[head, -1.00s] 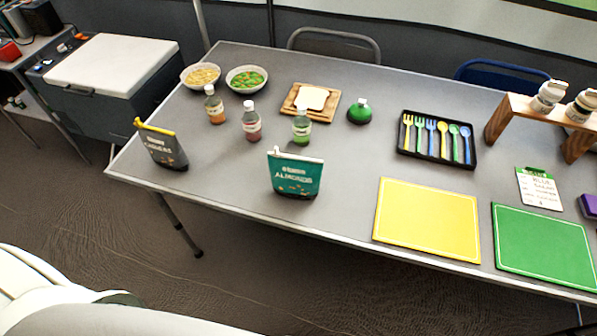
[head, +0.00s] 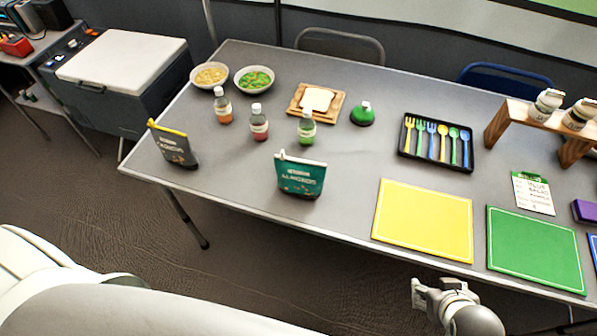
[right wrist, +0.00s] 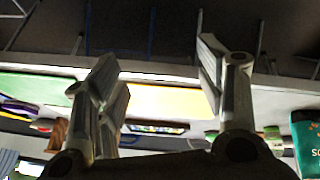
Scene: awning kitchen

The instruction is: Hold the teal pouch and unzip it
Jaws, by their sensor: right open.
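The teal pouch (head: 300,178), labelled almonds, stands upright near the front edge of the table, with a white zip strip along its top. Part of it also shows at the right edge of the right wrist view (right wrist: 306,140). My right gripper (head: 417,290) is off the table's front edge, below the yellow mat and well to the right of the pouch. In the right wrist view its two fingers (right wrist: 160,85) are spread apart with nothing between them. My left gripper is not in view.
A grey pouch (head: 175,146) with a yellow zip stands left of the teal one. Several bottles, including a green one (head: 307,128), stand behind. A yellow mat (head: 424,220) and a green mat (head: 535,248) lie to the right. Table around the teal pouch is clear.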

